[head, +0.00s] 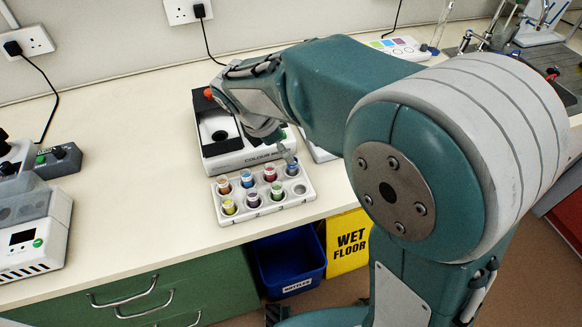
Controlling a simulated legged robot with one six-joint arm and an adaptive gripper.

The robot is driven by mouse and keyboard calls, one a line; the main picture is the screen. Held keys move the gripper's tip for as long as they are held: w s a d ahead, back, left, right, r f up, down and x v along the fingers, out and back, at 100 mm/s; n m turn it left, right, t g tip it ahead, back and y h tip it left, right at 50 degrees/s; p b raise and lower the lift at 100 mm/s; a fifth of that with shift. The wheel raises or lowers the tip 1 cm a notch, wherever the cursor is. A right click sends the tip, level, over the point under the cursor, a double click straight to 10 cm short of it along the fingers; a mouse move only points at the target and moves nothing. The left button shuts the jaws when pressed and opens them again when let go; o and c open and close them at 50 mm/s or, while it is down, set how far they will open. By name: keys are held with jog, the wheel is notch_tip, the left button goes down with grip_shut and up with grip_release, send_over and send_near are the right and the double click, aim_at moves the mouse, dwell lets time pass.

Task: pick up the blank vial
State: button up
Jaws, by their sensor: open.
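A white rack (262,207) on the bench holds several small vials in two rows. The back row shows an orange-topped, a blue and a red vial, with a pale vial (291,168) at its right end, just below my gripper. The front row shows yellow, purple and green vials; its right-hand place looks like an empty hole. I cannot tell for sure which is the blank vial; the pale one at the back right is the likeliest. My gripper (284,151) is open and points down over the rack's back right corner. Its wrist hides part of it, and contact cannot be judged.
A white and black colour meter (222,137) stands right behind the rack, close to my wrist. Grey instruments (40,235) stand at the left. The bench between the rack and the left instruments is clear.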

aim_at(292, 168)
jog(key=shift+w+d+f, duration=0.15)
jog(key=shift+d+f, duration=0.5)
jog(key=shift+f, duration=0.25)
jog(key=f, duration=0.2)
jog(key=w+f, duration=0.1)
jog(key=f, duration=0.1)
jog(key=shift+d+f, duration=0.1)
jog(key=shift+d, duration=0.05)
jog(key=shift+d+f, duration=0.1)
jog(key=shift+f, duration=0.2)
jog(key=shift+d, duration=0.4)
jog(key=c, duration=1)
jog(key=shift+a, duration=0.2)
